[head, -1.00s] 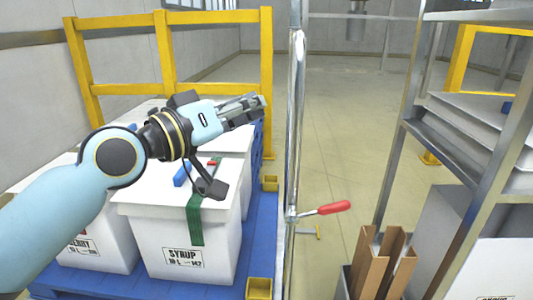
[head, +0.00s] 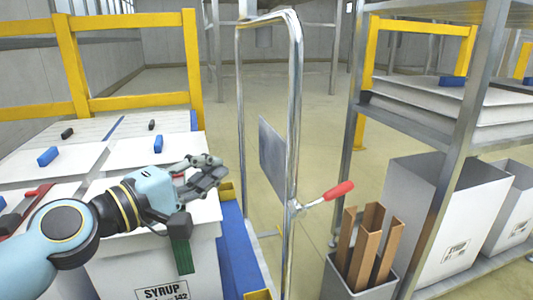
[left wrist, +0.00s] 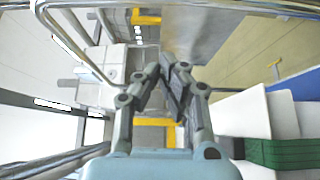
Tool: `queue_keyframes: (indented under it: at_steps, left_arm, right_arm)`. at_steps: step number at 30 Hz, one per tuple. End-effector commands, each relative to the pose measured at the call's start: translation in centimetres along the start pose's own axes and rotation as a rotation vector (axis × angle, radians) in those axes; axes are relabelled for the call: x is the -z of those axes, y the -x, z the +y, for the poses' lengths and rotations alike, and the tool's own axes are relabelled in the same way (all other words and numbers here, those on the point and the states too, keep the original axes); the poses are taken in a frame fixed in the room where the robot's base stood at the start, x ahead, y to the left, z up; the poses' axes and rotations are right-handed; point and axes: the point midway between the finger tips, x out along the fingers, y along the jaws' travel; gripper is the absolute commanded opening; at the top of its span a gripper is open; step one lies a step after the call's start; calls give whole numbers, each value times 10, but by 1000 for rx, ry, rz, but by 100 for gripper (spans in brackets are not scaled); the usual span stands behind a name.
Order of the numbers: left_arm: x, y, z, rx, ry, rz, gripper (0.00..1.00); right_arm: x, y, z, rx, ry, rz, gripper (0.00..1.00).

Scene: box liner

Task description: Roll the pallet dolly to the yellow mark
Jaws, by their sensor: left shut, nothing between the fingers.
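The blue pallet base (head: 236,262) carries several lidded white boxes, the near one (head: 160,268) labelled SYRUP with a green strap (head: 181,251). A chrome upright hoop handle (head: 295,100) stands at the right of the load; a red-gripped lever (head: 329,195) sticks out from its near post. I cannot tell whether this hoop is fixed to the blue base. My left gripper (head: 216,172) is shut and empty above the near boxes, left of the hoop and apart from it. In the left wrist view its fingers (left wrist: 173,84) are together. I see no clear yellow floor mark.
Yellow rails (head: 130,103) stand behind the load. A metal rack (head: 468,125) is at the right, with a bin of brown cardboard pieces (head: 366,235) and white bins (head: 460,215) near its foot. Bare floor (head: 320,110) lies beyond the hoop.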

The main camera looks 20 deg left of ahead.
Motion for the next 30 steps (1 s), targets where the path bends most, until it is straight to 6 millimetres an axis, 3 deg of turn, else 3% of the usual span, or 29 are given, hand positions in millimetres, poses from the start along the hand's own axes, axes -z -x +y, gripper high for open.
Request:
queue_keyframes:
  at_steps: [8, 15, 21, 30]
  left_arm:
    - [0, -52, 3, -7, 3, 2, 0]
    - [-4, -99, 1, -4, 4, 0, 0]
    - [-23, -116, 1, -2, 2, 0, 0]
    - [-29, -122, 2, -1, -2, 0, 0]
  right_arm:
    - [-2, -4, 0, 0, -1, 0, 48]
    - [5, 9, -1, 2, 1, 2, 48]
    - [10, 19, -2, 3, 1, 5, 48]
    - [12, 24, -3, 3, 2, 6, 48]
